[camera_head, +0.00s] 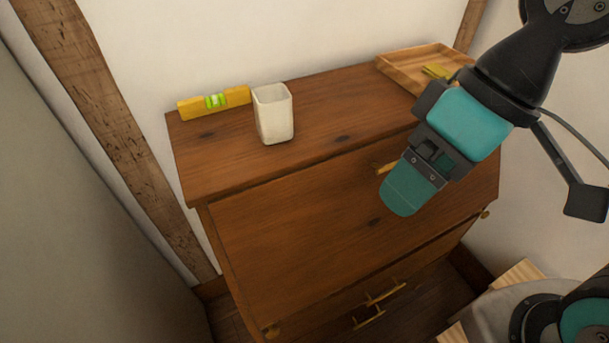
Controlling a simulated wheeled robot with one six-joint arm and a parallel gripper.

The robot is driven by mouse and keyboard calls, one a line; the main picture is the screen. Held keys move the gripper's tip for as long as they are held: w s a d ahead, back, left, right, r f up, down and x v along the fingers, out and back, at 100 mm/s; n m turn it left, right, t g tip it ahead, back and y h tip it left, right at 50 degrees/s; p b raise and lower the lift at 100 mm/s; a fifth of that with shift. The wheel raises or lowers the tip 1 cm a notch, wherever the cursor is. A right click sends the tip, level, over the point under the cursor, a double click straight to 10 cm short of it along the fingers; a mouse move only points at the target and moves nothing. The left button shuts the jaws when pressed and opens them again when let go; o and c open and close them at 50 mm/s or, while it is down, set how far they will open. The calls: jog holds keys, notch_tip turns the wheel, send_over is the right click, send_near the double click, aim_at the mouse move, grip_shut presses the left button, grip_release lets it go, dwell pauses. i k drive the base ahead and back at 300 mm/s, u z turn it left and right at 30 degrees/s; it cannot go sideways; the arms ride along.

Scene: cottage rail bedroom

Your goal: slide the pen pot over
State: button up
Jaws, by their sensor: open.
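The pen pot (274,116) is a cream, square-sided cup. My gripper (402,192) is to the right of the pot and nearer the camera, in front of the dresser's upper drawer front. It is apart from the pot and holds nothing that I can see. Its teal fingers overlap in this view, so the gap between them is hidden.
A yellow spirit level (187,108) lies behind and left of the pot. A wooden tray (407,70) with a yellow item (437,71) sits at the back right, partly behind my arm. The top between pot and tray is clear. Brass handles (378,296) stick out below.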

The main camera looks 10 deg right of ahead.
aim_at(272, 103)
jog(key=z, duration=1.1)
jog(key=k, duration=0.85)
jog(key=u, duration=1.6)
